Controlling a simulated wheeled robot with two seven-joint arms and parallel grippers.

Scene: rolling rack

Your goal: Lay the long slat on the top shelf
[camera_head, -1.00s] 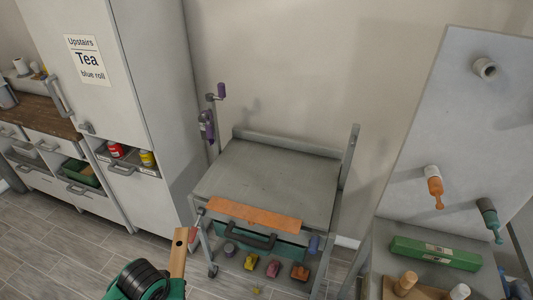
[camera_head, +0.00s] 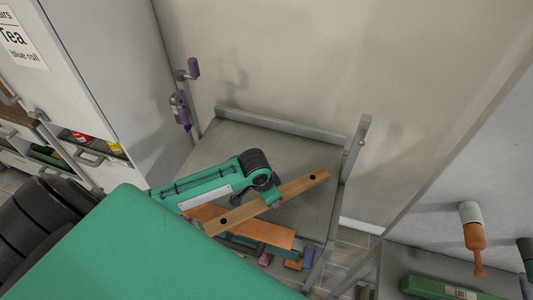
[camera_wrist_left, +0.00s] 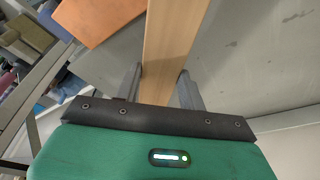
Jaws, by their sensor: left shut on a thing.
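The long slat (camera_head: 300,187) is a light-brown wooden bar with a dark hole near each end. My left gripper (camera_head: 272,199) is shut on it near its middle, and the slat lies across the view over the grey top shelf (camera_head: 285,155) of the rack. In the left wrist view the slat (camera_wrist_left: 168,45) runs between the two fingers of my gripper (camera_wrist_left: 160,85), with the shelf surface (camera_wrist_left: 260,60) behind. I cannot tell whether the slat touches the shelf. My left arm hides the shelf's left front part. My right gripper is not in view.
An orange board (camera_head: 262,231) lies along the shelf's front edge, close to the slat. A rack post (camera_head: 354,150) rises at the right, and purple-handled parts (camera_head: 180,108) sit at the left post. The back of the shelf is clear.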

